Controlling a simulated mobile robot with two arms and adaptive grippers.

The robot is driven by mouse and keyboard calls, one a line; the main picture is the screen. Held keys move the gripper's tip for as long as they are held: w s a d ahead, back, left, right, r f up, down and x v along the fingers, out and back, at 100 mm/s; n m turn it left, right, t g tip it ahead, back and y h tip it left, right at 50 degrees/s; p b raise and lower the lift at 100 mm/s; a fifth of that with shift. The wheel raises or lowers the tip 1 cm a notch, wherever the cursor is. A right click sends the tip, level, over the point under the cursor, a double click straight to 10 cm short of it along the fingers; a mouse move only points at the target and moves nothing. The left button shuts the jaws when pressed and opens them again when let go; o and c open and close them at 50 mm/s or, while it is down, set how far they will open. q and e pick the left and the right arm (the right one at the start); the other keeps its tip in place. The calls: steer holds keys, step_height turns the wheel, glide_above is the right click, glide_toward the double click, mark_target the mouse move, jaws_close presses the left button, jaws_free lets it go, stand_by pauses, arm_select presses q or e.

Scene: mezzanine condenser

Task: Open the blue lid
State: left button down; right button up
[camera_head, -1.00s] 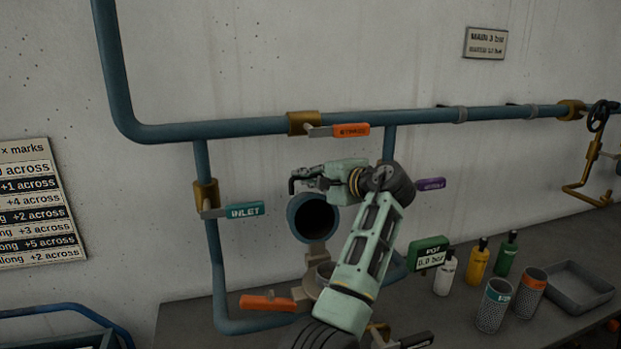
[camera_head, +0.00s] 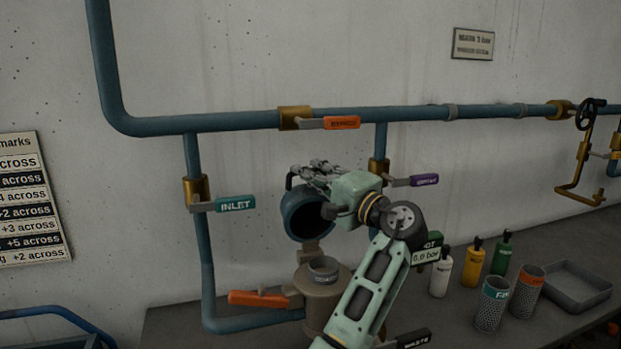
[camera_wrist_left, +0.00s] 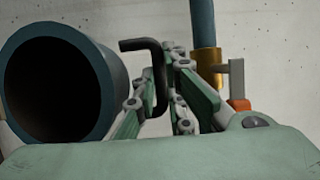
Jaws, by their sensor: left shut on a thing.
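The blue lid (camera_head: 293,222) is a hollow, round piece with its dark open side facing outward. It stands raised above a brown-grey pot (camera_head: 318,305) on a short bracket behind it. In the left wrist view the lid (camera_wrist_left: 103,85) fills the left side. A black bent handle (camera_wrist_left: 141,44) beside it passes between the fingers of my left gripper (camera_wrist_left: 163,95). My left gripper (camera_head: 312,172) is shut on this handle, at the lid's top edge. My forearm hides part of the pot. My right gripper is not in view.
An orange lever (camera_head: 257,298) sticks out left of the pot. The INLET valve (camera_head: 236,203) and a purple-handled valve (camera_head: 424,180) flank the lid. Bottles (camera_head: 472,266), mesh cups (camera_head: 492,304) and a grey tray (camera_head: 575,288) stand on the bench at right.

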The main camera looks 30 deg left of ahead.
arm_select(q)
steer(key=c, duration=2.1)
jaws_free()
steer(key=shift+f, duration=0.1)
steer(key=v, duration=1.2)
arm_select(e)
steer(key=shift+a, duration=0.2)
arm_select(q)
steer(key=shift+w, duration=0.1)
